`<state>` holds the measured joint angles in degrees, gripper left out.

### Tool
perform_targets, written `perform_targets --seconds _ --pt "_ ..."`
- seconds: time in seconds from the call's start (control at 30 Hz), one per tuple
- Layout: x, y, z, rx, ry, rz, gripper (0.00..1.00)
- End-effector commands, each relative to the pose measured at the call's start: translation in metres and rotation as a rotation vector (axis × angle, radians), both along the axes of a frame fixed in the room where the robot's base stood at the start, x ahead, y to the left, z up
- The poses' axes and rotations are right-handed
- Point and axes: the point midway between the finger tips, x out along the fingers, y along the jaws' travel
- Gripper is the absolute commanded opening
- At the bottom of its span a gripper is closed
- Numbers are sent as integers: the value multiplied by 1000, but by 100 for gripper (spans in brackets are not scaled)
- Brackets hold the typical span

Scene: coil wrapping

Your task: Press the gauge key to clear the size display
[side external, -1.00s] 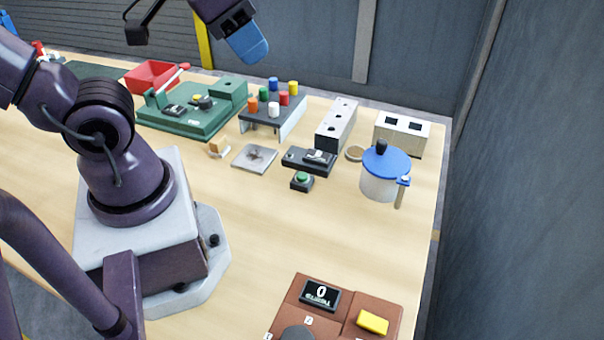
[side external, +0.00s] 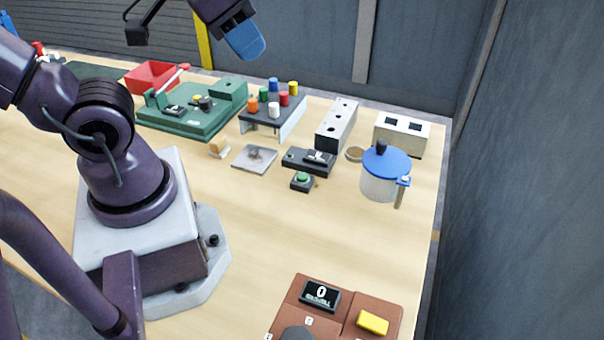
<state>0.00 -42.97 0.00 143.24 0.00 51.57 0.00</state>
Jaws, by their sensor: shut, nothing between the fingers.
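My gripper (side external: 246,43) hangs in the air at the top of the side external view, its blue fingertips shut together and empty. It is above the far part of the table and apart from everything on it. A black gauge-like unit (side external: 296,158) lies at mid table. A small black box with a green button (side external: 302,177) stands in front of it. A brown panel (side external: 344,316) at the near edge carries a dark display (side external: 320,294) reading 0 over small unreadable text, and a yellow key (side external: 373,322). Which button is the gauge key I cannot tell.
A green fixture (side external: 190,120), a red bin (side external: 150,77), a rack of coloured pegs (side external: 272,117), a grey block (side external: 336,125), a two-hole block (side external: 402,134) and a blue-lidded pot (side external: 385,175) stand around. The table middle (side external: 290,235) is clear.

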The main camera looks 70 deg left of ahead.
Motion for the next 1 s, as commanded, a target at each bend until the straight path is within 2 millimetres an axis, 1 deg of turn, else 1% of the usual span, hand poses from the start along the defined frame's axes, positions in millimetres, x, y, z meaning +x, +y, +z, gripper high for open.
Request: perform_targets --seconds 0.83,0.93,1.0 --pt "0 0 0 0 0 1 0" --pt "1 4 -2 0 11 23 0" --pt "2 10 -9 -1 48 51 0"
